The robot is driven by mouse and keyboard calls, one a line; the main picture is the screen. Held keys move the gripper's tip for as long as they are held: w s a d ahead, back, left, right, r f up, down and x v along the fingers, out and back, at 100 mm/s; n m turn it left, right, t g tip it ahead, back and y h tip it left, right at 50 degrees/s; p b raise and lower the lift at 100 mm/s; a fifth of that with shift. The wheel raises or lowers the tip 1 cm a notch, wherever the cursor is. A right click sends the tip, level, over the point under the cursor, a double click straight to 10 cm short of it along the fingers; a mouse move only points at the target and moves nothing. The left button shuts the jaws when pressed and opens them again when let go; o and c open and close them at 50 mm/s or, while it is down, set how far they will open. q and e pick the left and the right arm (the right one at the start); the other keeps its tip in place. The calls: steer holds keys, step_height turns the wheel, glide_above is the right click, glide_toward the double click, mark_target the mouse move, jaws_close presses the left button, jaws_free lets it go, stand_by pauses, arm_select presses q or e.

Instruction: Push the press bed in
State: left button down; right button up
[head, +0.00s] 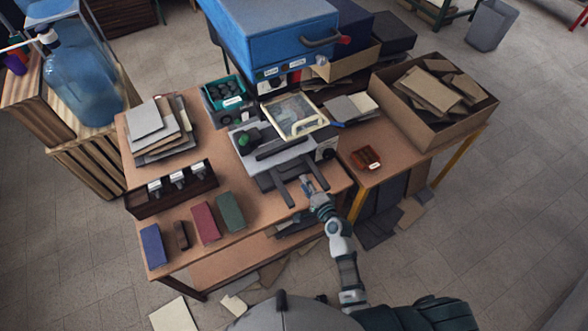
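The press stands at the middle of the brown workbench, under a big blue box-shaped press head (275,40). Its grey press bed (268,153) sticks out toward me on two dark rails. A cream-rimmed clear frame (297,114) stands at the back of the bed, and a dark green knob (248,140) sits at its left. My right gripper (308,186) is at the front end of the rails, close to the right one. I cannot tell whether it touches, and its fingers are too small to read. My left gripper is not in view.
Blue, red and green blocks (205,222) lie at the front left of the bench, near a dark holder with several white-tagged handles (172,188). Stacked boards (158,130) lie behind. A cardboard box (430,105) stands right. Scraps litter the floor.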

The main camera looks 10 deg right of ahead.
steer(key=x, duration=0.9)
steer(key=shift+b, duration=0.45)
jaws_close()
